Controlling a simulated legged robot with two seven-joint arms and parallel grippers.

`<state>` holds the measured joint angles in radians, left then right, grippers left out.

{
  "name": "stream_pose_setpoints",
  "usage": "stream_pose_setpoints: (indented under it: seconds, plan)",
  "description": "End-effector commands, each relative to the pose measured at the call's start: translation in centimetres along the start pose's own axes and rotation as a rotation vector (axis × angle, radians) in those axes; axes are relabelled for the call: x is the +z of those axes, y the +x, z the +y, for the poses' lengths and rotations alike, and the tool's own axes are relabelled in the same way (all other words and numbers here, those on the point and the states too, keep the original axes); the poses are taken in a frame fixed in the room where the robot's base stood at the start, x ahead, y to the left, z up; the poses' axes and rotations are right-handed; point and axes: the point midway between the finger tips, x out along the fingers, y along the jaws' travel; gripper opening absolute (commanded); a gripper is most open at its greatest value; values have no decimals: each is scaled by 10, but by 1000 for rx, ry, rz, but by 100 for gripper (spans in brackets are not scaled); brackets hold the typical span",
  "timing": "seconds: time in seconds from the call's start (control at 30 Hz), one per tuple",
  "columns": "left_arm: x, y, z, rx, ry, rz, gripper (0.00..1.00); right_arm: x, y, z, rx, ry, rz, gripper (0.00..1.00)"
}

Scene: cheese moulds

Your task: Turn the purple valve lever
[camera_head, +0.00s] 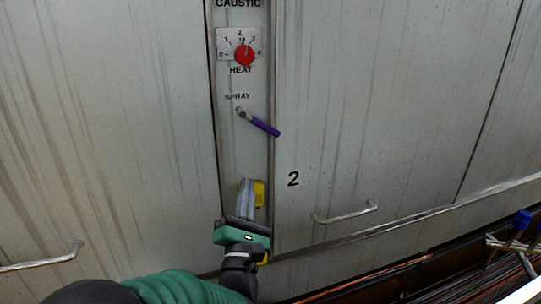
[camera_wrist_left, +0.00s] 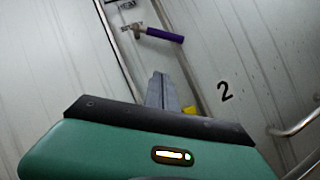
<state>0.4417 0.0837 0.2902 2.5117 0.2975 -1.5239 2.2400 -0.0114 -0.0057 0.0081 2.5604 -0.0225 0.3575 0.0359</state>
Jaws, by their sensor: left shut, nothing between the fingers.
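The purple valve lever (camera_head: 263,126) is on the narrow panel strip under the word SPRAY. Its metal pivot is at the upper left, and the purple handle slopes down to the right, past the strip's right edge. In the left wrist view the lever (camera_wrist_left: 165,35) shows ahead of the fingers, near the top. My left gripper (camera_head: 247,183) is shut and empty. It is below the lever, in front of the lower strip, and apart from the lever. In the left wrist view its fingers (camera_wrist_left: 161,76) are together. My right gripper is in neither view.
A red heat knob (camera_head: 244,55) on a dial plate sits above the lever. A yellow thing (camera_head: 259,193) is partly hidden behind my left fingers. Bar handles (camera_head: 346,213) stick out from the panels at right and left. Blue-topped parts (camera_head: 522,219) stand at the far right.

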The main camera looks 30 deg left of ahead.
Motion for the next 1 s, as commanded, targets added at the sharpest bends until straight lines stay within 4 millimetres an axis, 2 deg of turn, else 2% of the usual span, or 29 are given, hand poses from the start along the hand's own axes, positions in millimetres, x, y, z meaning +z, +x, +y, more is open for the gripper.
stream_pose_setpoints:
  seconds: [0.03, 0.2, 0.4, 0.5, 0.67, 1.0]
  plan:
    - [6, 11, 2, -2, 1, 0, 0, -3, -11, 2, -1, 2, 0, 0]
    - [15, 47, 0, -2, 5, -4, 0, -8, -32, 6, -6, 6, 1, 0]
    - [14, 90, 0, -4, 6, -5, 0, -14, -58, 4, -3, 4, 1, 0]
    - [28, 103, 2, -6, 4, -5, 0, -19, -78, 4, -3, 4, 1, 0]
    - [33, 112, 0, -5, 4, -3, 0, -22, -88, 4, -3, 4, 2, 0]
    - [37, 111, -4, -5, 7, -6, 0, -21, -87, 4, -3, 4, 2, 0]
